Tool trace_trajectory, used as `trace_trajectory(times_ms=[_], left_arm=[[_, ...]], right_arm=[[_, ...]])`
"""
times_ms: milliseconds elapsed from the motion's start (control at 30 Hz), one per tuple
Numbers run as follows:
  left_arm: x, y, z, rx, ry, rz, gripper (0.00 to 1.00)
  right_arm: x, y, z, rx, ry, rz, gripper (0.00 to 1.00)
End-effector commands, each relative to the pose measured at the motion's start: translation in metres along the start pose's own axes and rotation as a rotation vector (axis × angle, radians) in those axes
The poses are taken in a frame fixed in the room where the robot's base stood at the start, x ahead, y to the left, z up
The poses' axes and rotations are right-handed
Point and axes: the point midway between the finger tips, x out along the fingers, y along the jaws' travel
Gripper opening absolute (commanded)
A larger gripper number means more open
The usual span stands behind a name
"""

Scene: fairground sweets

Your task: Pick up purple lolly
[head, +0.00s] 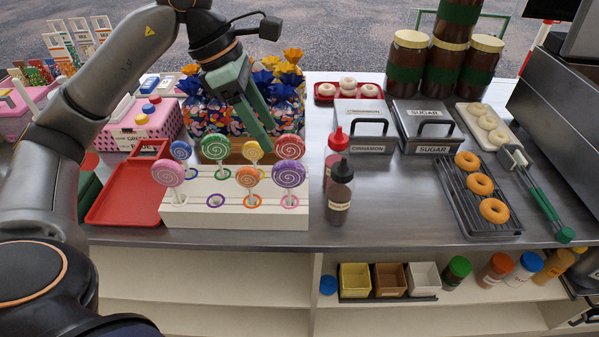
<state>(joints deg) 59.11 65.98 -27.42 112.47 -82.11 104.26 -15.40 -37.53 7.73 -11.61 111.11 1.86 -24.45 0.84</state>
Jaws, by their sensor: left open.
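The purple lolly (289,174), a disc with a white swirl, stands upright at the front right of the white lolly stand (232,217). A red lolly (290,147) stands just behind it. An orange lolly (248,178) is to its left. My left gripper (267,139) has green fingers and is open, pointing down above and behind the stand. Its fingertips are up and left of the purple lolly, apart from it in the picture, near the yellow lolly (252,151). My right gripper is not in view.
Green (215,147), blue (180,150) and pink (168,173) lollies share the stand. Two sauce bottles (339,192) stand close to its right. A red tray (122,205) lies to the left. Wrapped sweets with blue and gold tops (284,88) stand behind. Counter in front of the cinnamon box (368,147) is clear.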

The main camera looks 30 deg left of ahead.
Motion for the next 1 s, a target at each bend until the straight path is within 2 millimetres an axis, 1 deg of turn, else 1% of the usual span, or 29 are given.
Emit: trace_trajectory(times_ms=[33, 100, 200, 300, 533, 700, 800, 900, 1000], left_arm=[[0.011, -0.001, -0.001, 0.001, 0.005, -0.004, 0.57], [0.025, -0.002, -0.001, 0.001, 0.004, -0.008, 0.57], [0.043, -0.002, -0.001, 0.001, 0.002, -0.008, 0.57], [0.057, -0.002, 0.000, 0.001, 0.001, -0.008, 0.57], [0.074, -0.003, 0.001, 0.002, -0.001, -0.007, 0.57], [0.100, -0.006, 0.003, 0.002, -0.001, -0.011, 0.57], [0.112, -0.005, 0.003, 0.000, -0.002, -0.009, 0.57], [0.118, -0.005, 0.003, 0.001, -0.002, -0.007, 0.57], [0.118, -0.005, 0.003, 0.001, -0.003, -0.006, 0.57]], right_arm=[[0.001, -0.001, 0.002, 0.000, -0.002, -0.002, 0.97], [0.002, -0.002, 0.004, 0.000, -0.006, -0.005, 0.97], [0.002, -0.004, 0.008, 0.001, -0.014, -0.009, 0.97], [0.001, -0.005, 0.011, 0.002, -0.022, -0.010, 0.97], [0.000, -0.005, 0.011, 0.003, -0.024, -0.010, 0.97], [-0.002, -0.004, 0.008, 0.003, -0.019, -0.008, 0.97], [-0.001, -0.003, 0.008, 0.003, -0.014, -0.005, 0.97], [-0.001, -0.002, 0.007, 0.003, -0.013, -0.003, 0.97], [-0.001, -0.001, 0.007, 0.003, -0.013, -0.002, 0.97]])
